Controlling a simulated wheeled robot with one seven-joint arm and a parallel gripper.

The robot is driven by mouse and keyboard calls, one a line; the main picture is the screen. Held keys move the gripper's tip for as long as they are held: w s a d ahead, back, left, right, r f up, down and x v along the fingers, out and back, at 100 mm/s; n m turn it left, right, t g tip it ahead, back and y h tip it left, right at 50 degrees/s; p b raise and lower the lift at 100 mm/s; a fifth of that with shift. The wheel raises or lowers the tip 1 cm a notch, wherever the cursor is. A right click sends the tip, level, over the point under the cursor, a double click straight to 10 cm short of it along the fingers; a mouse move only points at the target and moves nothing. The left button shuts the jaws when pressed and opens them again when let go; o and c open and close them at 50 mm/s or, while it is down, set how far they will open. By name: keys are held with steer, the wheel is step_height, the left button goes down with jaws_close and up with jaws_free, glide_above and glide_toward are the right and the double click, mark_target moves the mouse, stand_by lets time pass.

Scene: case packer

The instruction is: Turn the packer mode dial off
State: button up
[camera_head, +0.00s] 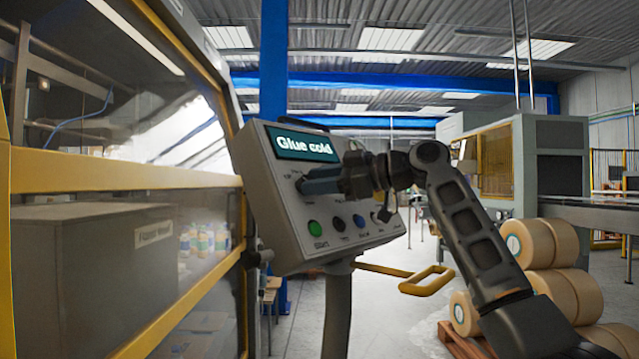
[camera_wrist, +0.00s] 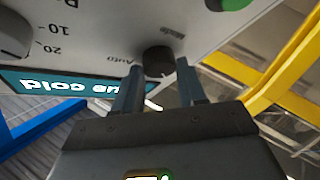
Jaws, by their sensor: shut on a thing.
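The mode dial (camera_wrist: 158,62) is a small black knob on the grey control panel (camera_wrist: 90,25), between my two fingertips in the wrist view. My gripper (camera_wrist: 158,70) is shut on the dial, one finger on each side. In the head view my gripper (camera_head: 305,183) reaches the left part of the control panel (camera_head: 290,255) from the right and hides the dial. The dial's pointer mark cannot be made out. The panel's screen (camera_head: 304,146) reads "Glue cold".
A green button (camera_head: 315,228) and several other buttons line the panel's lower edge. Another knob (camera_wrist: 14,38) with a number scale sits farther along the panel. A yellow handle (camera_head: 428,280) sticks out below. The yellow-framed machine (camera_head: 120,183) stands left; tan rolls (camera_head: 555,250) are stacked right.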

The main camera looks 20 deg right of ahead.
steer(key=shift+f, duration=0.1)
steer(key=o, duration=1.1)
steer(key=shift+c, duration=0.2)
steer(key=v, duration=0.7)
steer(key=shift+s+d+b, duration=0.25)
steer(key=shift+s+b, duration=0.05)
steer(key=shift+b, duration=0.15)
